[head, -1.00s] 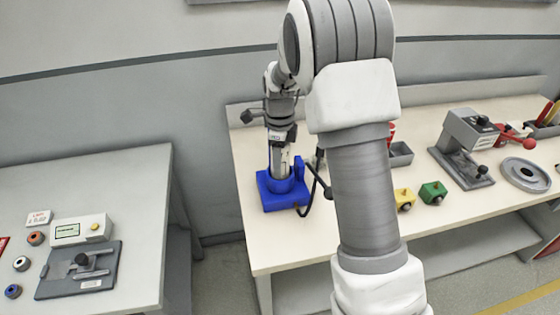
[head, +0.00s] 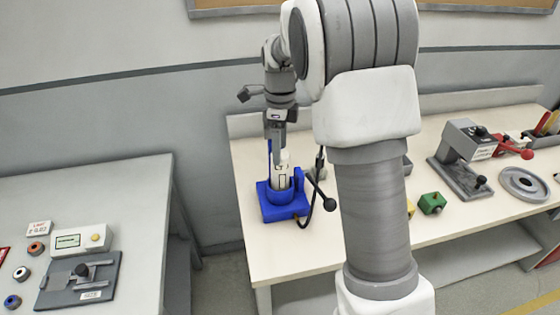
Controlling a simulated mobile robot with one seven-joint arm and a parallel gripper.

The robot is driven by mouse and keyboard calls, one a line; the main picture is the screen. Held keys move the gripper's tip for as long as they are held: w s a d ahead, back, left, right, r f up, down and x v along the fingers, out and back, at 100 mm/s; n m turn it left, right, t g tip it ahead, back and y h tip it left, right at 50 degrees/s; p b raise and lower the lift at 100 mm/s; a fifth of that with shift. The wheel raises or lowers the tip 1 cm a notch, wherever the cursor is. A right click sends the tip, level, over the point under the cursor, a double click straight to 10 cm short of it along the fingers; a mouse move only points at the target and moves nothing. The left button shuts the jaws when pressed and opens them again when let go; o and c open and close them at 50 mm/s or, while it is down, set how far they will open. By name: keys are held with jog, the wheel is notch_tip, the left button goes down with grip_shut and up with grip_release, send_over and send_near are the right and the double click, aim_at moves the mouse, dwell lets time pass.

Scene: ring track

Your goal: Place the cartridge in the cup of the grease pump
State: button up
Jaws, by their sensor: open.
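The blue grease pump (head: 283,212) stands on the left end of the long bench, with a round cup and a black-knobbed lever (head: 319,190) on its right. The white cartridge (head: 284,174), with dark markings, stands upright in the cup; its lower end is hidden by the cup wall. My gripper (head: 275,155) is open at the cartridge's upper left. Its fingers reach down close to the cartridge top; I cannot tell whether they touch it.
My arm hides the middle of the bench. A separate left table holds a grey fixture (head: 79,280). A gap separates the tables.

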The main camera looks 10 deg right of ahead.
notch_tip(320, 180, up, 3)
jog(key=shift+r, duration=0.1)
jog(key=shift+s+r, duration=0.2)
jog(key=shift+r, duration=0.1)
jog(key=s+r+n+t, duration=0.2)
jog(key=s+r+n, duration=0.4)
jog(key=s, duration=0.1)
jog(key=s+r+n+t, duration=0.1)
jog(key=s+n+t, duration=0.2)
jog(key=s+n, duration=1.4)
jog(key=s, duration=0.4)
jog(key=shift+t, duration=0.3)
